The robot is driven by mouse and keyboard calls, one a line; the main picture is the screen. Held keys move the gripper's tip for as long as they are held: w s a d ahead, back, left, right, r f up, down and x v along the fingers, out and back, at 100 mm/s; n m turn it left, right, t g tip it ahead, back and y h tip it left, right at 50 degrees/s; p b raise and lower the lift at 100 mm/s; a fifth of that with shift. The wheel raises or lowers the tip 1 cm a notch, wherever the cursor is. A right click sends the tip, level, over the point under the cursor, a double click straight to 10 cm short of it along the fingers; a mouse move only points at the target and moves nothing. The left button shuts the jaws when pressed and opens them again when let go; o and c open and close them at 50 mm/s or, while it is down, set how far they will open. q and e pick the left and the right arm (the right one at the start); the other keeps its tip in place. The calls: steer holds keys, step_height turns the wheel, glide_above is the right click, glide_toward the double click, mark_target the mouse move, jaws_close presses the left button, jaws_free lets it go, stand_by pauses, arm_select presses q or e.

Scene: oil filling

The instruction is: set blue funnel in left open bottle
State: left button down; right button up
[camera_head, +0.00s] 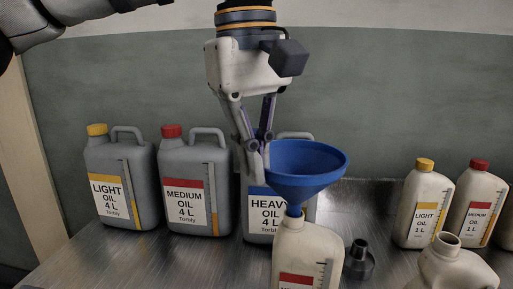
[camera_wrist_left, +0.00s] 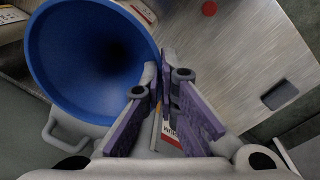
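The blue funnel (camera_head: 305,170) is upright in the head view, its wide mouth facing up. Its spout is at the neck of the left open bottle (camera_head: 308,245), a pale bottle with a red label. How deep the spout sits is hidden. My left gripper (camera_head: 257,160) is at the funnel's left rim with its fingers close together. In the left wrist view, the funnel (camera_wrist_left: 85,60) fills the upper left and its rim meets the fingertips (camera_wrist_left: 160,78), which look closed on it. My right gripper is not in view.
A second open bottle (camera_head: 455,268) stands at front right. A small dark funnel-like piece (camera_head: 358,262) is beside the left bottle. Grey 4 L cans (camera_head: 195,190) line the back left, and capped 1 L bottles (camera_head: 424,205) the back right. Bare metal table (camera_head: 375,215) lies between.

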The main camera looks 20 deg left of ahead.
arm_select(q)
steer(key=shift+f, duration=0.2)
steer(key=shift+f, duration=0.7)
steer(key=c, duration=1.7)
jaws_free()
steer(key=shift+r, duration=0.15)
steer(key=r, duration=0.8)
steer(key=s+r, duration=0.1)
steer(key=r, duration=0.2)
steer(key=shift+a+r, duration=0.3)
steer(key=shift+r, duration=0.1)
